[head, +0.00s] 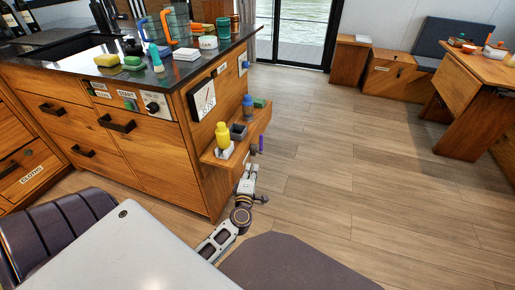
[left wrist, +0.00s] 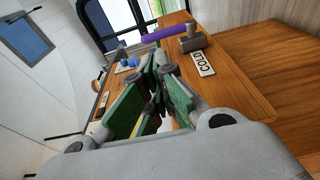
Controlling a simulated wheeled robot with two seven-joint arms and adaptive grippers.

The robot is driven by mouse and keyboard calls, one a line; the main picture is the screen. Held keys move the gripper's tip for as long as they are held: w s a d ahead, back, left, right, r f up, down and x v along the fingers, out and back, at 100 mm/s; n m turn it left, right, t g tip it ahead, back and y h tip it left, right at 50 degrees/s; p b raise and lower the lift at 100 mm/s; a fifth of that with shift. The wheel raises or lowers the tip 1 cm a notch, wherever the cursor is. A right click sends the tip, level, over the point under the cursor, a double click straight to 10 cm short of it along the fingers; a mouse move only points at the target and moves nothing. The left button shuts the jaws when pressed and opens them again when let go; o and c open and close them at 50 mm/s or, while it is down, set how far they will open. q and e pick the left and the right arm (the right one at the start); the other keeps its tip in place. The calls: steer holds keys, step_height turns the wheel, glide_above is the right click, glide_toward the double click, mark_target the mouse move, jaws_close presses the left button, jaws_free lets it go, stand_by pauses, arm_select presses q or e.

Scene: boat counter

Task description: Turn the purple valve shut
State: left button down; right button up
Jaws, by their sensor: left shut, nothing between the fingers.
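The purple valve lever (head: 262,143) is on the end face of the wooden counter, below the small shelf, in the head view. In the left wrist view the purple lever (left wrist: 165,34) reaches left from a grey valve body (left wrist: 193,41), above a label reading COLD (left wrist: 202,64). My left gripper (head: 249,170) is low beside the counter's end, below the lever. In the left wrist view its green-padded fingers (left wrist: 158,66) are shut and empty, pointing toward the lever with a visible gap. My right gripper is out of view.
A grey laptop-like surface (head: 125,250) is in front.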

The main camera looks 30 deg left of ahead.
arm_select(q)
steer(key=shift+w, duration=0.1)
steer(key=b, duration=0.3)
glide_toward(261, 144)
steer(key=shift+w+a+r, duration=0.6)
steer(key=shift+w+a, duration=0.8)
steer(key=shift+a, duration=0.1)
steer(key=shift+b+x, duration=0.3)
steer(key=shift+x, duration=1.05)
steer(key=shift+w+a, duration=0.15)
steer(key=shift+w, duration=0.1)
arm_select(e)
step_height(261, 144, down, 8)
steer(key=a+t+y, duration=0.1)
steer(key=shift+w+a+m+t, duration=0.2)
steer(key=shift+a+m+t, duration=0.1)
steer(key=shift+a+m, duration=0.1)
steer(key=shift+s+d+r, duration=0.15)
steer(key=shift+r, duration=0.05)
